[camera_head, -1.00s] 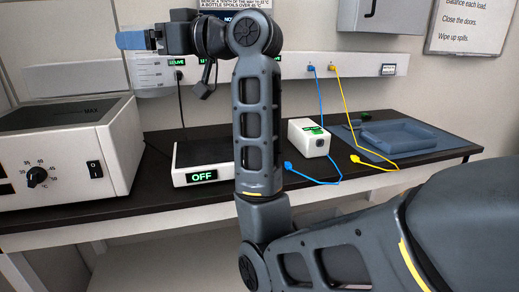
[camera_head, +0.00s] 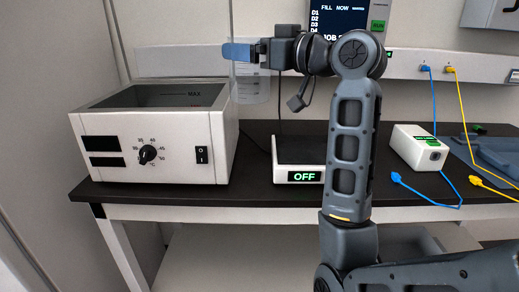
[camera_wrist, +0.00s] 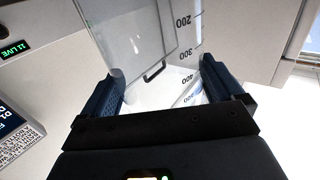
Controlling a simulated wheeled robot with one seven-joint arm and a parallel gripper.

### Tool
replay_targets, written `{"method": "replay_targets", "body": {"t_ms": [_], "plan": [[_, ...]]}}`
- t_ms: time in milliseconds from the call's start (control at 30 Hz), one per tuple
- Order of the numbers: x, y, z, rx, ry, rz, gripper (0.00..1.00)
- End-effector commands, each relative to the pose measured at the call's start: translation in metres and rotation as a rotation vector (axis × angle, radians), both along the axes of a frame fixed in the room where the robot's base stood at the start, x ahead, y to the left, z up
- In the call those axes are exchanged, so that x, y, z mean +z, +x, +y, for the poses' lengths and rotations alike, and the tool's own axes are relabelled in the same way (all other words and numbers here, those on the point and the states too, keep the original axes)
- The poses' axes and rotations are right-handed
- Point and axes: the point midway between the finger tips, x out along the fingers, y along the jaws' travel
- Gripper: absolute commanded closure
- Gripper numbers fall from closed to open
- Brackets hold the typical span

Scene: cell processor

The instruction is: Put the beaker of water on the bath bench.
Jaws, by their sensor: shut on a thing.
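A clear graduated beaker (camera_head: 250,88) is held up in the air, in front of the back wall, just above and right of the water bath's right edge. My gripper (camera_head: 246,53) is shut on it, with the blue fingers near its upper part. In the wrist view the beaker (camera_wrist: 180,60) shows marks of 200, 300 and 400 between the two fingers (camera_wrist: 160,90). How much water is in it I cannot tell. The dark-topped bench (camera_head: 252,178) runs below, with the white water bath (camera_head: 180,150) on its left end.
A black-topped device reading OFF (camera_head: 304,176) stands right of the bath. A white box (camera_head: 418,150) with blue and yellow cables stands farther right, near a blue-grey tray (camera_head: 495,155). A narrow bare strip of bench lies between the bath and the OFF device.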

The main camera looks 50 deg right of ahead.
Motion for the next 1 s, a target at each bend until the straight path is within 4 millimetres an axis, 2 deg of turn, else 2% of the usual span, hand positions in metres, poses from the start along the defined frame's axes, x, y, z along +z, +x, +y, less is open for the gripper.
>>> {"method": "replay_targets", "body": {"t_ms": [33, 100, 600, 700, 1000], "plan": [[-0.016, 0.0, 0.0, 0.002, 0.003, 0.005, 0.43], [-0.034, 0.0, 0.0, 0.001, 0.003, 0.005, 0.43], [-0.152, 0.0, 0.0, 0.001, 0.003, 0.004, 0.43], [-0.167, -0.001, 0.0, 0.0, 0.001, 0.002, 0.43], [-0.188, 0.0, 0.0, 0.0, 0.001, 0.0, 0.43]]}}
